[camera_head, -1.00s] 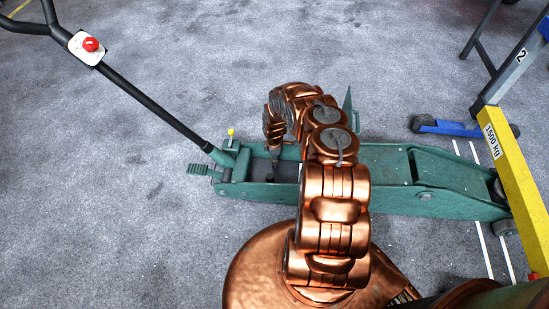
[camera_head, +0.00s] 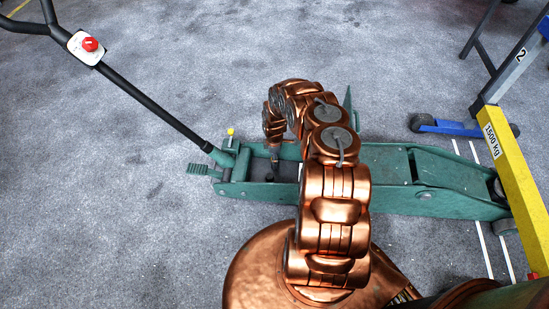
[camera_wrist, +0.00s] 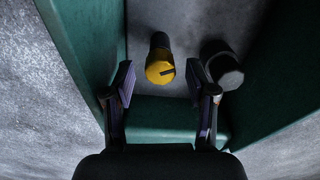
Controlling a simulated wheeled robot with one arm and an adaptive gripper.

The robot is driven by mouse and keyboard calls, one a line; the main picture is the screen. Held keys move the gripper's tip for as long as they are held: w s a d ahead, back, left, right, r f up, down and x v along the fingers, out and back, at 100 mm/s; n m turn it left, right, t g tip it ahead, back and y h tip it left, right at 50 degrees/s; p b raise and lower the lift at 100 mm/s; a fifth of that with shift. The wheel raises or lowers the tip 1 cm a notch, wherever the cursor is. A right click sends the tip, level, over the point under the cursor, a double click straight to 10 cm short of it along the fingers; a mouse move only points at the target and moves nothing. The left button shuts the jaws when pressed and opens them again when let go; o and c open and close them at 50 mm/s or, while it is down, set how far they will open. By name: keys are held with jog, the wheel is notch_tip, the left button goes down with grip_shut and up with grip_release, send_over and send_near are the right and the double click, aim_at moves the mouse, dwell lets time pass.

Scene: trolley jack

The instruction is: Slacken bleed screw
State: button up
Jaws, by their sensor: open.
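The green trolley jack (camera_head: 385,204) stands on the floor, with its black handle (camera_head: 150,101) slanting up to the left. In the wrist view, a yellow screw head (camera_wrist: 160,69) with a dark slot sits on a dark stem between the jack's green side walls. I take it to be the bleed screw. My gripper (camera_wrist: 162,82) is open, with one finger on each side of the screw head's near end and gaps showing. I cannot tell the height difference. In the head view, my gripper (camera_head: 274,160) points down into the jack's frame, and this screw is not clearly seen.
A dark round post (camera_wrist: 222,66) stands close to the right finger. A green cross piece (camera_wrist: 160,118) lies below the fingers. A small yellow-topped part (camera_head: 230,132) is at the handle's base, beside a green pedal (camera_head: 198,169). A yellow beam (camera_head: 515,172) stands at right.

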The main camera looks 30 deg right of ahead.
notch_tip(320, 180, up, 11)
dwell(0.8)
dwell(0.4)
jog(key=s+a+r+m+g, duration=0.1)
jog(key=s+a+r+m, duration=0.15)
jog(key=r, duration=0.85)
jog(key=s+a+r+m+h, duration=0.1)
jog(key=s+a+r+m, duration=0.2)
jog(key=r, duration=0.8)
jog(key=s+a+r+m+g, duration=0.15)
jog(key=s+r, duration=0.35)
jog(key=r, duration=0.5)
jog(key=s+a+r+m, duration=0.2)
jog(key=s+a+r, duration=0.35)
jog(key=s, duration=0.35)
jog(key=s+a+r+m+y, duration=0.1)
jog(key=s+a+r, duration=0.4)
jog(key=s, duration=0.4)
jog(key=s+a+r+m, duration=0.2)
jog(key=s+a+r, duration=0.2)
jog(key=s+a, duration=0.4)
notch_tip(320, 180, up, 22)
jog(key=s+d+p, duration=0.1)
jog(key=p, duration=2)
jog(key=shift+s+d+r+t, duration=0.15)
jog(key=shift+s+d+t, duration=0.1)
jog(key=shift+t, duration=0.1)
